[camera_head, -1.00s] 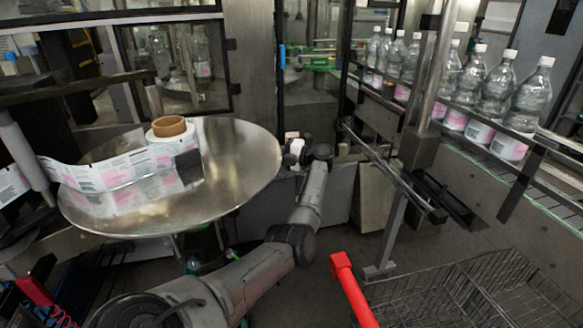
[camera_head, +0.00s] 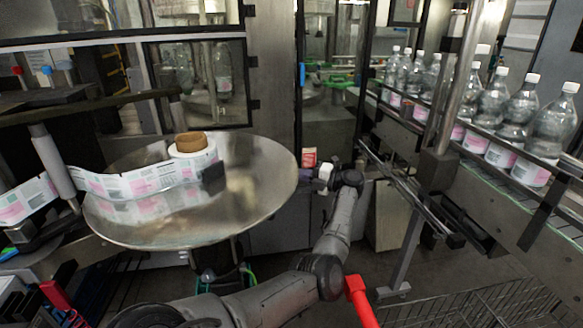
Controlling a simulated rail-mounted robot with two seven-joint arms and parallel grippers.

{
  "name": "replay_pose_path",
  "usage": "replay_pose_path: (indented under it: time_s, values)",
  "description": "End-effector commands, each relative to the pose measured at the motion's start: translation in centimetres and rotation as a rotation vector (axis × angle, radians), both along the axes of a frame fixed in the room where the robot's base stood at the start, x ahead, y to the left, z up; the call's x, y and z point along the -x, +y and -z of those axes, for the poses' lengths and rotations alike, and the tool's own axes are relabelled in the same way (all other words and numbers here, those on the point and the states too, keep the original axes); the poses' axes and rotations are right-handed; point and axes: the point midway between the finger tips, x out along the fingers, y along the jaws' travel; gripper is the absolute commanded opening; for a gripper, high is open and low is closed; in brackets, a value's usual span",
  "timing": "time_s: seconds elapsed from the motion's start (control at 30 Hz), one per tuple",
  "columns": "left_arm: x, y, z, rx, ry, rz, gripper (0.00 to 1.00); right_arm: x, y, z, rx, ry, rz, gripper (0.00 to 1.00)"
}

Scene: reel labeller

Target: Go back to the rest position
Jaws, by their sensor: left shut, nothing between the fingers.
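My left arm comes in from the bottom left and reaches up past the right side of the round metal reel plate (camera_head: 255,200). My left gripper (camera_head: 309,183) is small and dark at the end of the arm, just right of the plate's edge. It is shut with nothing visible in it. A label reel (camera_head: 196,155) with a brown core stands on the plate, and its printed label strip (camera_head: 120,186) runs off to the left. My right gripper is not in view.
A small red and white item (camera_head: 309,157) shows just behind my left gripper. Several clear bottles (camera_head: 498,155) stand on the conveyor at the right. A wire basket (camera_head: 490,305) with a red handle (camera_head: 358,298) is at the bottom right. Dark floor shows between plate and conveyor.

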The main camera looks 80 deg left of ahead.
Motion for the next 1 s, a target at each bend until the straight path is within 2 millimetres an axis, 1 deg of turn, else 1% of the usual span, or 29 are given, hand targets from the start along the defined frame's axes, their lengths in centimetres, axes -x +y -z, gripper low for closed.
replay_pose_path:
  time_s: [0.03,0.2,0.3,0.4,0.6,0.87,0.93,1.0]
  values:
    - [-1.1,-0.5,0.2,0.003,-0.001,0.004,0.00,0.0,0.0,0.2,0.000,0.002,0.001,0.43]
    - [-3.9,-2.1,0.2,0.002,-0.001,0.002,0.00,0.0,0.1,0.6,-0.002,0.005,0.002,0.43]
    - [-5.2,-2.8,0.2,0.001,-0.002,0.002,0.00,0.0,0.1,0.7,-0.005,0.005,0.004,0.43]
    - [-6.0,-3.3,0.2,0.002,0.000,0.001,0.00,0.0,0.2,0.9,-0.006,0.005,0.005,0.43]
    - [-7.0,-3.9,0.1,0.000,0.000,0.001,0.00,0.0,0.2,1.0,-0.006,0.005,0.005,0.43]
    - [-7.2,-4.0,0.1,-0.001,-0.001,0.000,0.00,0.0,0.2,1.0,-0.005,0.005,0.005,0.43]
    - [-7.2,-4.0,-0.1,-0.001,-0.001,0.000,0.00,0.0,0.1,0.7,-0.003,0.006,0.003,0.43]
    - [-7.2,-4.0,-0.9,-0.001,-0.001,0.000,0.00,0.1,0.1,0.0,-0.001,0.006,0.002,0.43]
